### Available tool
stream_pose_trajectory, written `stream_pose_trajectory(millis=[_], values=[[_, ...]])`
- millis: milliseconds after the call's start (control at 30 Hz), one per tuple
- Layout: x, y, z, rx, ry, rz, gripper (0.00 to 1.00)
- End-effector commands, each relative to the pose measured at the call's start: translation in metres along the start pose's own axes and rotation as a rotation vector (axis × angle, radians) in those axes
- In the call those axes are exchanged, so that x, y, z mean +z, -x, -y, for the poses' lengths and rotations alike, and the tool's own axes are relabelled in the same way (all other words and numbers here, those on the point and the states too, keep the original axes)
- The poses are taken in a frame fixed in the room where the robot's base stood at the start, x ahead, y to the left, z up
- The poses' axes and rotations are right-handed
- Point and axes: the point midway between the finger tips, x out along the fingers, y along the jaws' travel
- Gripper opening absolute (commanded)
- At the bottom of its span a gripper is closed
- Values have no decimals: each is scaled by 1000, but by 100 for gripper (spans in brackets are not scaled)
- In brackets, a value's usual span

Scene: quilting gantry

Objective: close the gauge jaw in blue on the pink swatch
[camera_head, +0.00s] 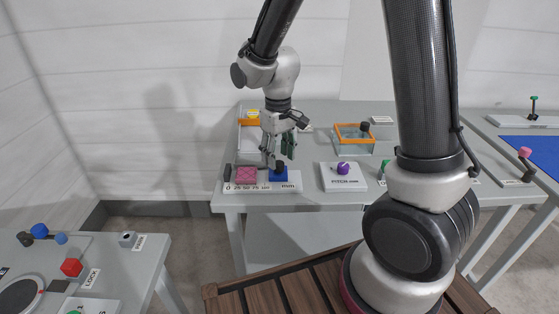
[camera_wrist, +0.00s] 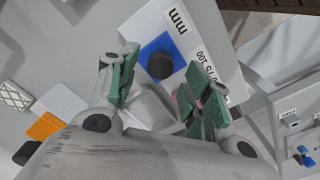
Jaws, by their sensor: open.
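The blue gauge jaw (camera_head: 278,176) with a dark round knob (camera_head: 280,164) sits on the white millimetre scale (camera_head: 293,187) at the near edge of the table. The pink swatch (camera_head: 246,175) lies on the scale to the left of the jaw, with a small gap between them. My gripper (camera_head: 282,147) points down with fingers apart just above the jaw. In the wrist view the blue jaw (camera_wrist: 159,43) and its knob (camera_wrist: 160,65) show between the green-padded fingertips (camera_wrist: 165,62), which hold nothing. My right finger there hides most of the swatch.
A white plate with a purple knob (camera_head: 343,168) stands to the right of the gauge. Behind it is an orange-framed box (camera_head: 354,139) with a dark knob. A side table (camera_head: 100,250) with a red knob (camera_head: 71,267) stands at the lower left.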

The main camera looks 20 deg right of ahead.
Motion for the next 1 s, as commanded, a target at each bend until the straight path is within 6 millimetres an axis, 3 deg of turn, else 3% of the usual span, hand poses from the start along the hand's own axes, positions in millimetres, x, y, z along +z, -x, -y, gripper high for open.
stream_pose_trajectory(millis=[200,467,700,1000], values=[[0,-22,0,0,0,1,49],[0,-24,0,0,0,0,49],[0,-24,0,0,0,0,14],[-9,-24,11,0,2,0,14]])
